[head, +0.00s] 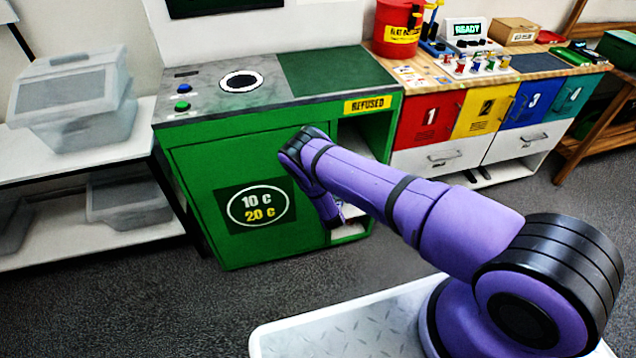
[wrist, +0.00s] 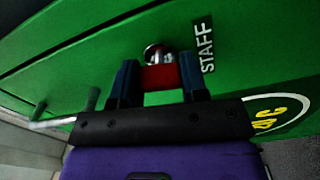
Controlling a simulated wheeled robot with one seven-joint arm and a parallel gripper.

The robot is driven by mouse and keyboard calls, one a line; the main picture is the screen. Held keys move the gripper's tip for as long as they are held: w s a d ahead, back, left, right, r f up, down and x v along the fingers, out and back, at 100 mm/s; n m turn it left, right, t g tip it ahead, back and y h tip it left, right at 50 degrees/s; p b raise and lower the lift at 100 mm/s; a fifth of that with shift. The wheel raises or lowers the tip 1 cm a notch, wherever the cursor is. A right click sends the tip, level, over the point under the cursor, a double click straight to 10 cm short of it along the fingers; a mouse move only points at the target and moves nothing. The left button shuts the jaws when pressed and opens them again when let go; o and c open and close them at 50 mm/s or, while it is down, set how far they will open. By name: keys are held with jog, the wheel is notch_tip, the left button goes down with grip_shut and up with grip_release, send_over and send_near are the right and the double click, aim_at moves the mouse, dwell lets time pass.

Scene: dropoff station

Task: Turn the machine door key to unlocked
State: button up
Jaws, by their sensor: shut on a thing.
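The green machine (head: 190,160) stands ahead, and its front door carries a "10 c 20 c" sign (head: 258,206). In the wrist view, a red key (wrist: 160,78) sits at a round silver lock (wrist: 153,53) on the green door (wrist: 100,50). My gripper (wrist: 158,72) is shut on the key's red head, one dark finger on each side. The key's shaft is hidden, and I cannot tell which way the lock is turned. In the head view my arm reaches the right part of the door front, and the key is hidden there.
A white "STAFF" label (wrist: 205,46) is beside the lock. A pale metal bar (wrist: 55,122) sticks out at the left in the wrist view. An open compartment under the "REFUSED" label (head: 368,104) is right of the door. A shelf with grey bins (head: 75,95) stands left.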

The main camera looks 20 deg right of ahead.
jog(key=shift+n, duration=0.9)
jog(key=shift+f, duration=0.1)
jog(key=o, duration=0.9)
jog(key=s, duration=1)
jog(key=shift+s, duration=0.4)
